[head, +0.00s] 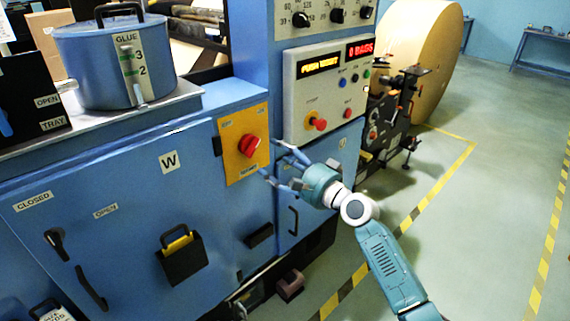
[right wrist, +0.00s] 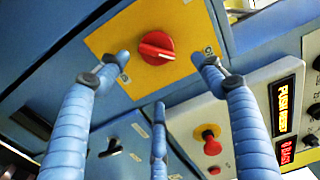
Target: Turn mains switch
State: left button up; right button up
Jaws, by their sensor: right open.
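The mains switch is a red rotary knob (head: 249,146) on a yellow plate (head: 232,126) on the blue machine's front. In the right wrist view the knob (right wrist: 157,48) shows ahead, with its raised grip lying slightly tilted from level. My right gripper (head: 270,160) is just right of the knob in the head view. Its fingers are spread open and empty; in the right wrist view the fingers (right wrist: 160,75) stand on either side below the knob, apart from it. The plate's small lettering is too blurred to read fully. My left gripper is not in view.
A control panel (head: 310,88) with a red mushroom button (head: 317,123) and a lit display is right of the switch. A blue glue pot (head: 115,60) stands on the machine top at left. A large kraft roll (head: 430,50) stands behind. Floor at right is clear.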

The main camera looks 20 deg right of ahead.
jog(key=shift+v, duration=1.5)
